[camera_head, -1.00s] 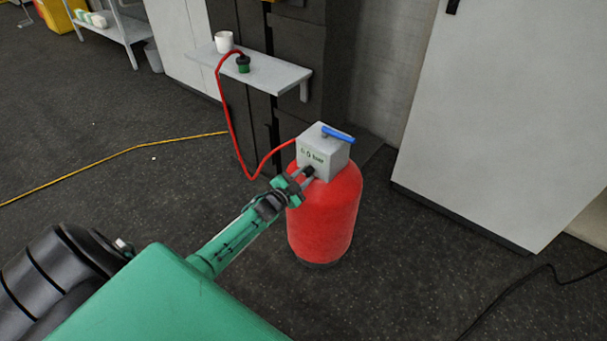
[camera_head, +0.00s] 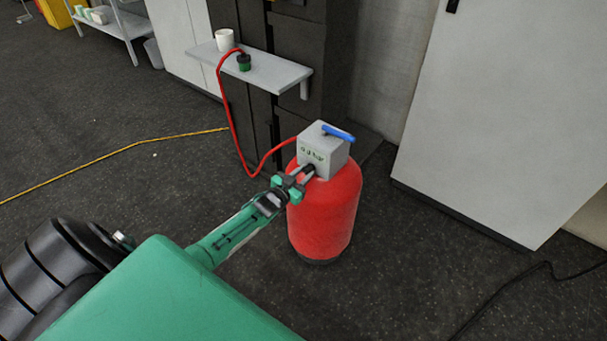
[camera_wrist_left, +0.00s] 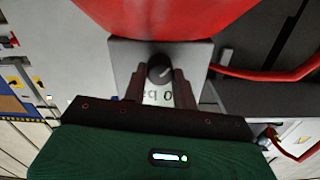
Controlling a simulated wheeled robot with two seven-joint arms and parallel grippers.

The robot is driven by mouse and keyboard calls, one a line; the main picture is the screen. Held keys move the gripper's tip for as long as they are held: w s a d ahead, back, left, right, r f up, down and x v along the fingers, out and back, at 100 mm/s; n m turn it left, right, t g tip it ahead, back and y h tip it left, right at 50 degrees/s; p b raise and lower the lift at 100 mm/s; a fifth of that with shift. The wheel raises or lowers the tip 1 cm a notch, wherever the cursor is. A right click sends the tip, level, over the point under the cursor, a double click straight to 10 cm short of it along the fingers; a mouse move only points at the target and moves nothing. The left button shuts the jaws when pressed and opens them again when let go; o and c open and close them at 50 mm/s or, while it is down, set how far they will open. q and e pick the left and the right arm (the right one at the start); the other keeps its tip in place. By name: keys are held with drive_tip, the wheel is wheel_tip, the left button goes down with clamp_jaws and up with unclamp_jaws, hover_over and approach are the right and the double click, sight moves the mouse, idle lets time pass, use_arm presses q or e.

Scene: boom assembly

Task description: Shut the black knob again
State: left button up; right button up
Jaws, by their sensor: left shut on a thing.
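The black knob (camera_head: 309,169) is on the front of a grey box (camera_head: 325,145) on top of a red cylinder (camera_head: 325,220). In the left wrist view the knob (camera_wrist_left: 160,70) shows between the two fingers, with a light mark on its face. My left gripper (camera_head: 302,175) reaches in from the lower left and is shut on the knob. The fingers hide part of the knob and of the lettering on the box, which ends in "bar". My right gripper is not in view.
A red hose (camera_head: 229,115) runs from the box to a green-and-black fitting (camera_head: 244,63) on a grey shelf (camera_head: 275,76), near a white cup (camera_head: 225,39). A large grey panel (camera_head: 500,110) stands at the right.

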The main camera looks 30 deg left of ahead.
use_arm(q)
drive_tip(key=shift+f, duration=0.1)
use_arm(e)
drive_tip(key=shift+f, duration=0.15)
use_arm(q)
drive_tip(key=o, duration=0.9)
drive_tip(key=shift+o, duration=0.4)
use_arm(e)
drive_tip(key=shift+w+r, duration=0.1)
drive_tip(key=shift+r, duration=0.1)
use_arm(q)
drive_tip(key=shift+s, duration=0.1)
drive_tip(key=s+a+p, duration=0.1)
drive_tip(key=s, duration=1.2)
drive_tip(key=shift+s, duration=0.35)
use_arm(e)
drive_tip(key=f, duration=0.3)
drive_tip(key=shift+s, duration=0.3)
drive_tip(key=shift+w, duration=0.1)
